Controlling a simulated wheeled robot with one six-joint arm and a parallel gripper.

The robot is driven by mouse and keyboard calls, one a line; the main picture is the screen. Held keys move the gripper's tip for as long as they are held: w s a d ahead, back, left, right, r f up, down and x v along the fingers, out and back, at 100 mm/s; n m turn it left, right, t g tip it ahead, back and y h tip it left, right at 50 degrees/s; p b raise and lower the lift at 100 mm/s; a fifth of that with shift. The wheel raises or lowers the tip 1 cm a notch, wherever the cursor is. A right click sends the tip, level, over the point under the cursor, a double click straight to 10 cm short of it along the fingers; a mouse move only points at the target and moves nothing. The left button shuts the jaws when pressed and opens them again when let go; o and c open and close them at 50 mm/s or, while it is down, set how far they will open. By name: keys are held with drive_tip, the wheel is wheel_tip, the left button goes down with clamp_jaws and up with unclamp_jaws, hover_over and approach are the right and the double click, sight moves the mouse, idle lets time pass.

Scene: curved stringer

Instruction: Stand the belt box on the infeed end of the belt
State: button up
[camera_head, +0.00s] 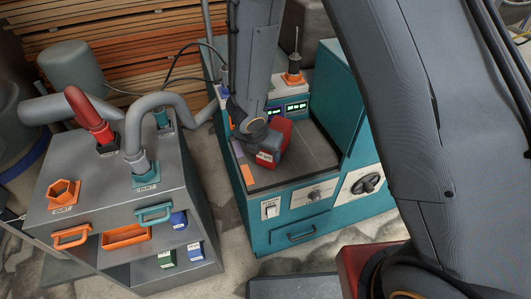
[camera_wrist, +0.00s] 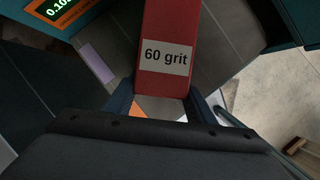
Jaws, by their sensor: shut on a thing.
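The belt box (camera_head: 274,143) is red with a white label, which reads "60 grit" in the wrist view (camera_wrist: 164,57). My gripper (camera_wrist: 161,98) is shut on it, one finger at each side of its near end. In the head view the box is over the left part of the dark grey belt (camera_head: 312,152) of the teal machine. I cannot tell whether it touches the belt. An orange strip (camera_head: 247,172) and a purple strip (camera_head: 238,150) lie along the belt's left edge. My arm hides part of the box and the belt's far left.
Switches and a dial (camera_head: 313,195) are on the front. A grey cabinet (camera_head: 112,192) with hoses and small boxes stands left. Bare belt shows right of the box.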

drive_tip(key=shift+f, duration=0.2)
drive_tip(key=o, duration=1.3)
drive_tip(key=shift+r, duration=0.1)
drive_tip(key=shift+r, duration=0.2)
drive_tip(key=p+v, duration=0.1)
drive_tip(key=v, duration=1.1)
drive_tip(key=s+d+r+m, duration=0.2)
drive_tip(key=d+m, duration=0.4)
drive_tip(key=m, duration=0.4)
drive_tip(key=s+d+r+m+g+y, duration=0.1)
drive_tip(key=s+d+r+m, duration=0.2)
drive_tip(key=d+m, duration=0.3)
drive_tip(key=s+d+r+m+y, duration=0.1)
drive_tip(key=s+d+r+m, duration=0.2)
drive_tip(key=m, duration=1.1)
drive_tip(key=shift+s+d+g, duration=0.1)
drive_tip(key=shift+d+g, duration=0.2)
drive_tip(key=shift+d, duration=1.45)
drive_tip(key=shift+f, duration=0.1)
